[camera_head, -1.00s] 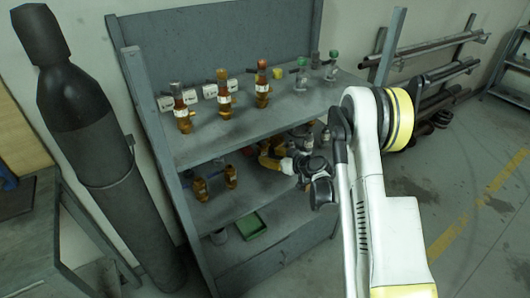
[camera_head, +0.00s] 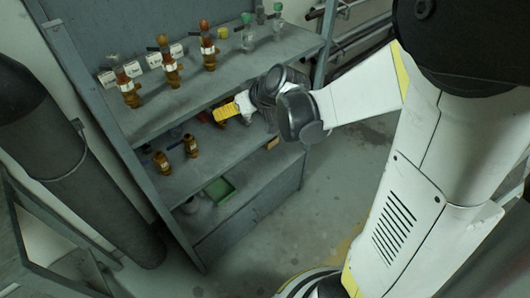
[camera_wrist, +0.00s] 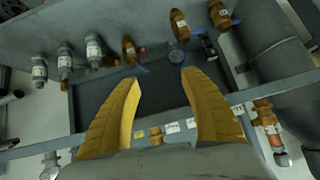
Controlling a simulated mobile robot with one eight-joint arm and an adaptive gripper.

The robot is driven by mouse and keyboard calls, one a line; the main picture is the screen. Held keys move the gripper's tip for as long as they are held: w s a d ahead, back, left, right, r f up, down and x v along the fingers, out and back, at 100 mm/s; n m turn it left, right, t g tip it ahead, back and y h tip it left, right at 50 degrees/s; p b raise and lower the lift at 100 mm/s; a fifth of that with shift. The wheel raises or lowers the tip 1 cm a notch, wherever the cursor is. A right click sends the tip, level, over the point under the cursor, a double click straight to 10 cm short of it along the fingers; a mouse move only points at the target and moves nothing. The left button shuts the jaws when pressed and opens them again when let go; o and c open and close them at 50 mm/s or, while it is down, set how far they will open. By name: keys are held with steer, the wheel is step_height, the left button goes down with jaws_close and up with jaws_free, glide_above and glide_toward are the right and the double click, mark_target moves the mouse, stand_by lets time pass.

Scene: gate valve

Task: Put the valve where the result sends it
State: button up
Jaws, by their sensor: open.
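My gripper (camera_head: 219,116) reaches in over the middle shelf. Its yellow fingers stand wide apart in the wrist view (camera_wrist: 161,76), with nothing gripped. Beyond them, a round blue-edged part (camera_wrist: 178,57) lies by a dark flat area. A brass valve (camera_wrist: 129,48) stands left of it, another (camera_wrist: 180,25) behind. In the head view, two brass valves, a left one (camera_head: 162,162) and a right one (camera_head: 190,146), stand on the middle shelf, left of my gripper. Tagged orange-brown valves (camera_head: 169,66) stand on the top shelf. Which valve is meant, and any result, I cannot tell.
Two grey valves with green tops (camera_head: 248,36) stand at the top shelf's right. White cards (camera_head: 143,66) and a yellow item (camera_head: 223,32) are there too. A green tray (camera_head: 219,190) sits on the lower shelf. A dark cylinder (camera_head: 45,120) stands left. Floor at right is open.

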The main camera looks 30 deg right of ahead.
steer(key=s+r+m+g+h, duration=0.1)
steer(key=s+r+h, duration=0.1)
steer(key=s, duration=0.9)
steer(key=s+r+m+g+h, duration=0.1)
steer(key=s+r+m+h, duration=0.1)
steer(key=s, duration=1)
steer(key=shift+r, duration=0.15)
